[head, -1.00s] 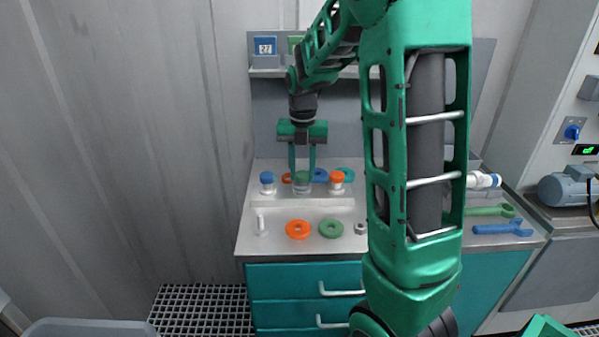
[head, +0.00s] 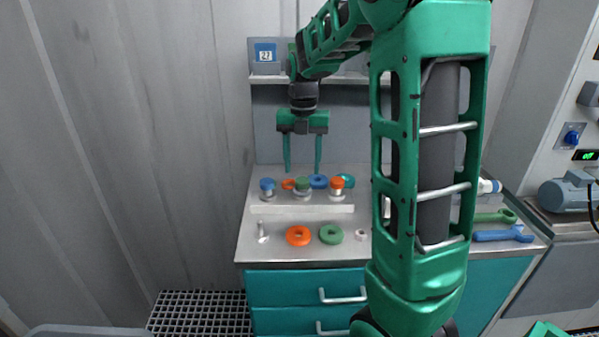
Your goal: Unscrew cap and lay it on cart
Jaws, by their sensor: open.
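Three small vessels stand in a row on a pale raised strip on the cart (head: 262,248): one with a blue cap (head: 267,184), one with a green cap (head: 303,183) and one with an orange cap (head: 337,183). Each cap sits on top of its vessel. My gripper (head: 303,170) is open and empty, pointing down. In the picture its fingertips show just above the green cap, one to each side. Whether the green cap is loose on its thread cannot be told.
An orange ring (head: 298,236), a green ring (head: 331,234) and a small upright white piece (head: 262,232) are at the cart's front. Blue (head: 318,181) and orange rings lie behind the vessels. A blue wrench (head: 502,235) lies at the right. My arm hides the cart's middle right.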

